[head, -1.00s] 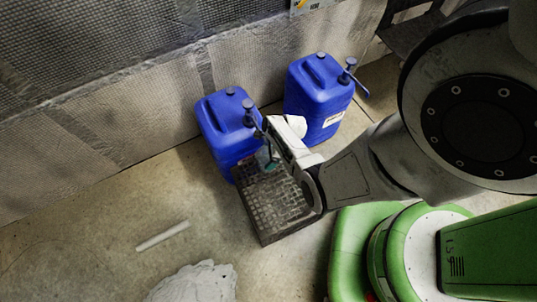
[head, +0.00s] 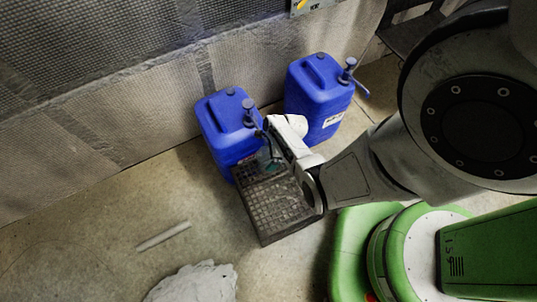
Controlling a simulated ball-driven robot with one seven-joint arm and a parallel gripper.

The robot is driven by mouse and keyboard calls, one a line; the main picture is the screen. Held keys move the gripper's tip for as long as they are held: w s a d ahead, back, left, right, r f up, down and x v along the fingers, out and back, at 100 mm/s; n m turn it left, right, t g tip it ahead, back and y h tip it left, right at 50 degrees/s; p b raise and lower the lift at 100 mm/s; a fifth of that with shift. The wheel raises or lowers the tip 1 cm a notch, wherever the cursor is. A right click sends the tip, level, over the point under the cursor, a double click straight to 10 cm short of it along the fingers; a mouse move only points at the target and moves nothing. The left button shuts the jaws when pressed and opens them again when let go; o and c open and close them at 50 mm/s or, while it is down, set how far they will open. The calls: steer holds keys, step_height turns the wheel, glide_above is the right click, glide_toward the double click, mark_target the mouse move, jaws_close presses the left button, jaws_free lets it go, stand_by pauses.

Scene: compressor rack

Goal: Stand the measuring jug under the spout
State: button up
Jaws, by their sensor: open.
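The measuring jug (head: 267,160) is a small clear vessel, mostly hidden by my gripper. It stands at the back of the dark drip tray (head: 258,211), close to the front of the left blue canister (head: 217,124). That canister's pump head and spout (head: 250,108) are just above the jug in the picture; the exact alignment is hard to tell. My gripper (head: 274,158) is at the jug with its jaws open; the fingertips are partly hidden by the wrist.
A second blue canister (head: 314,98) with its own pump stands to the right, behind my arm. A white rod (head: 163,236) and a crumpled pale sheet (head: 195,283) lie on the floor in front. A padded wall (head: 120,110) stands behind.

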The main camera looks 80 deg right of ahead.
steer(key=p+v, duration=0.4)
steer(key=v, duration=0.7)
steer(key=shift+r, duration=0.15)
stand_by(1.9)
